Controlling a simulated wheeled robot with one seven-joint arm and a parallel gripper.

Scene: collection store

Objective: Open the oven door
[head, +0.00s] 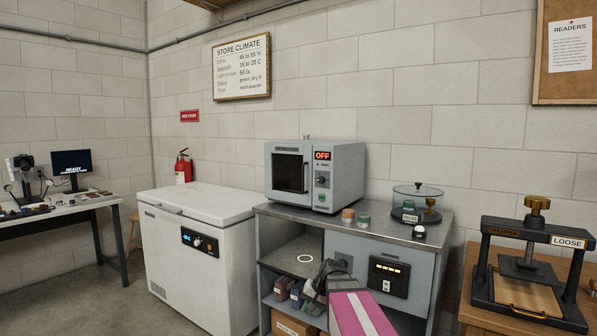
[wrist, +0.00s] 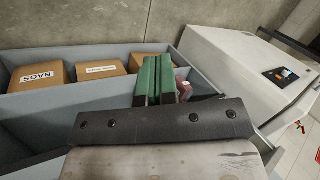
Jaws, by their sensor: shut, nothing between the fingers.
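The oven (head: 315,175) is a grey box on the metal-topped bench. Its front has a dark window in the door (head: 290,172), which looks shut, with a dark upright handle at the door's right side. A panel to the right reads OFF in red, above a knob and a green button. My gripper (head: 317,285) is low in front of the bench, below and apart from the oven. The oven is not in the wrist view.
The bench (head: 400,230) carries small jars, a glass-lidded vessel (head: 417,202) and a shelf of boxes (wrist: 98,74) below. A white chest freezer (head: 195,240) stands left. A press (head: 530,265) stands right. The bench top before the oven is partly clear.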

